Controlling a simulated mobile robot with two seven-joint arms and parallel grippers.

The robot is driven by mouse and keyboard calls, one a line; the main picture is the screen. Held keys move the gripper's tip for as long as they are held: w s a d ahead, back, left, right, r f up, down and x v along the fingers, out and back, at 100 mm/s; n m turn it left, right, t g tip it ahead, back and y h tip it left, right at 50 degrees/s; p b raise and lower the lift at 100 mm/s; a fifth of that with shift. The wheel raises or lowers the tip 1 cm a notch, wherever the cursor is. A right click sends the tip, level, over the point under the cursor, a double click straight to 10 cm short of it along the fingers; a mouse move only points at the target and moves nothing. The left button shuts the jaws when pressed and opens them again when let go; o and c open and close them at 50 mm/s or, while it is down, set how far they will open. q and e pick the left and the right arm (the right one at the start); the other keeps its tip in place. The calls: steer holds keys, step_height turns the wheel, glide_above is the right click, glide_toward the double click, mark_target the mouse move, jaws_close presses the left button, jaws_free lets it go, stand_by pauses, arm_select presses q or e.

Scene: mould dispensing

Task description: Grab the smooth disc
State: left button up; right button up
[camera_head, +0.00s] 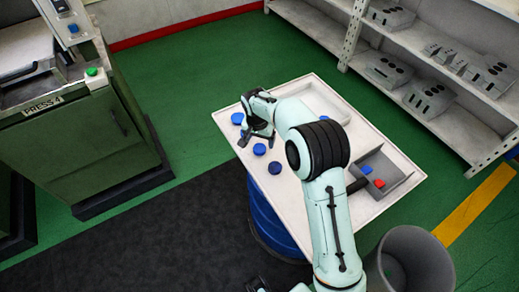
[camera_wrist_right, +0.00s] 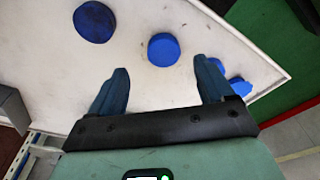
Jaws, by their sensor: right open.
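Several blue discs lie on the white table. In the wrist view, one evenly blue, smooth-looking disc (camera_wrist_right: 163,49) lies just ahead of the gap between my right gripper's fingers (camera_wrist_right: 161,68), which are apart and empty. A darker, rougher-looking disc (camera_wrist_right: 95,21) lies to the upper left, and two more discs (camera_wrist_right: 240,87) are partly hidden by the right finger. In the head view, my right gripper (camera_head: 248,139) is over the table's left part, near a disc (camera_head: 259,149). Another disc (camera_head: 275,168) lies nearer and one (camera_head: 237,118) farther. My left gripper does not show.
The white table (camera_head: 400,160) has a grey divided tray (camera_head: 400,165) with red and blue pieces at its right. A grey bin (camera_head: 410,262) stands nearby. A green press (camera_head: 85,135) is at left; shelves (camera_head: 430,115) with grey moulds are at the back right.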

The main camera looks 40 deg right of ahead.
mark_target(260, 148)
steer(key=f, duration=0.3)
steer(key=w+f, duration=0.1)
steer(key=f, duration=0.1)
steer(key=shift+d+f, duration=0.3)
steer(key=shift+d, duration=0.1)
steer(key=c, duration=1.1)
